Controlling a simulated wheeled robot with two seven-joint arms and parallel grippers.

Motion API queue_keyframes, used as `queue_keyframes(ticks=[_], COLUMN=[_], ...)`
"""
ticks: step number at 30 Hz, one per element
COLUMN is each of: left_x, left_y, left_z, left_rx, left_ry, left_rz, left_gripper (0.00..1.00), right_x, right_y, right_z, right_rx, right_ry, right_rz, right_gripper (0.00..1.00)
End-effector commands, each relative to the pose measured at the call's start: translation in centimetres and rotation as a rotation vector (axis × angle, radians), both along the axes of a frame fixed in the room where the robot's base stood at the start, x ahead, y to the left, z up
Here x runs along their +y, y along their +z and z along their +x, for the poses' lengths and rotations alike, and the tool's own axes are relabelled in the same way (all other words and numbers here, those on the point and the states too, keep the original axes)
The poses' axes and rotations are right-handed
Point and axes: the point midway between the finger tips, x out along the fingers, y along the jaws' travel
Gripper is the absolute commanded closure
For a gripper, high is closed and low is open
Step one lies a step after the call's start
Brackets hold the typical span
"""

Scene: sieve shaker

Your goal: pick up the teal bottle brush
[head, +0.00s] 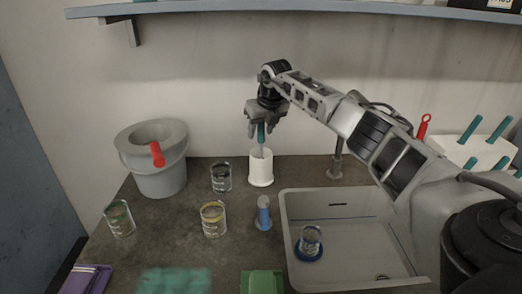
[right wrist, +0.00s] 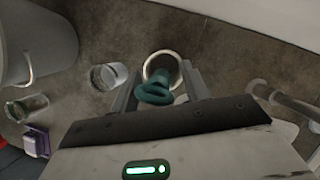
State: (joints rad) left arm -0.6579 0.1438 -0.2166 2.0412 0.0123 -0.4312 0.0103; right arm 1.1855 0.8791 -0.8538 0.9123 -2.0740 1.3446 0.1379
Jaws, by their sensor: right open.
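The teal bottle brush (head: 261,134) stands upright in a white cylindrical holder (head: 260,171) on the dark counter near the back wall. Only its handle shows above the rim; its lower part is hidden in the holder. My right gripper (head: 265,128) is above the holder with its fingers pointing down, open, at the height of the handle. In the right wrist view the teal handle (right wrist: 158,90) lies between the two open fingers, with the holder's rim (right wrist: 151,72) behind it. I cannot tell whether a finger touches the handle. My left gripper is out of view.
A grey bucket (head: 157,178) with a red-handled thing stands at left. Glass beakers (head: 221,178) and a blue-grey upright item (head: 263,214) are near the holder. A sink (head: 350,235) holding a beaker is at right. A shelf (head: 300,8) runs overhead.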

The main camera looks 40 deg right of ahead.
Motion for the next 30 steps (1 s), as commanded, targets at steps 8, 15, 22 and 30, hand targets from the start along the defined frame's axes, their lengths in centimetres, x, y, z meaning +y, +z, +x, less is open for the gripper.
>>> queue_keyframes(ticks=[8, 15, 22, 30], left_x=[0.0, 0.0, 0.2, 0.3], left_y=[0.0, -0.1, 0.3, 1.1], left_z=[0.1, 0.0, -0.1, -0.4], left_rx=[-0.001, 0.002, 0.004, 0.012], left_ry=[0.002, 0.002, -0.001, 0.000], left_rz=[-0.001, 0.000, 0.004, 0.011], left_gripper=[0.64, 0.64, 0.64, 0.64], right_x=[0.0, 0.0, 0.0, -0.2], right_y=[0.0, 0.1, 0.5, 2.0], right_z=[0.0, 0.0, 0.0, -0.2], right_rx=[0.000, -0.001, -0.001, 0.000], right_ry=[0.000, 0.000, 0.000, -0.003], right_rz=[0.001, 0.001, 0.001, 0.000], right_gripper=[0.98, 1.00, 1.00, 1.00])
